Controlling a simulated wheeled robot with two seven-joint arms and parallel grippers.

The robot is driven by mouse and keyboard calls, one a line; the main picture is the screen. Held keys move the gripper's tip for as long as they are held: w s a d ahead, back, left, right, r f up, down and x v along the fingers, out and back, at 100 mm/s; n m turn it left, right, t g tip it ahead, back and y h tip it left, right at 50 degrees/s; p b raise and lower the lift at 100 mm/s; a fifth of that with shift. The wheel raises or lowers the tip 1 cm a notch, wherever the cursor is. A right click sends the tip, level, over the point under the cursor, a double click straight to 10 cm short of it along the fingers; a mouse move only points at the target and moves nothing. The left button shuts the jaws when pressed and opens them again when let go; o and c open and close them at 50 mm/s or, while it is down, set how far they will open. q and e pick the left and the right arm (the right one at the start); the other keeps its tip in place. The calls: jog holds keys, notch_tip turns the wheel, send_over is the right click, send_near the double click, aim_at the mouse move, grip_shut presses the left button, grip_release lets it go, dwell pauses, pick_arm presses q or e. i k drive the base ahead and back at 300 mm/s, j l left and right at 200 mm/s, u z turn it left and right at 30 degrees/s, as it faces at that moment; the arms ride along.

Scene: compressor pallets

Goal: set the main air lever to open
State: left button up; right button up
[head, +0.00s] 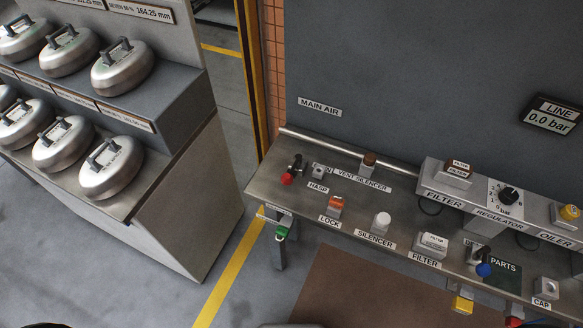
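The main air lever (295,165) stands at the left end of the metal bench, below the MAIN AIR sign (320,106). It has a dark handle with a red ball knob (287,179), which points toward the bench's front edge. The HASP label (318,187) and a small grey hasp block (319,171) are just right of it. The LINE gauge (552,115) on the back panel reads 0.0 bar. Neither of my grippers is in view, and nothing touches the lever.
On the bench are an orange-topped lock (335,206), a white silencer (381,222), a brown-topped vent silencer (368,162), the regulator (507,196) and a blue-knobbed lever (483,267). A rack of round metal weights (110,168) stands left, across a floor gap.

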aim_at(287, 179)
jog(key=i+j+z, duration=0.15)
jog(key=z, duration=0.2)
jog(key=i+j+z, duration=0.2)
jog(key=z, duration=0.2)
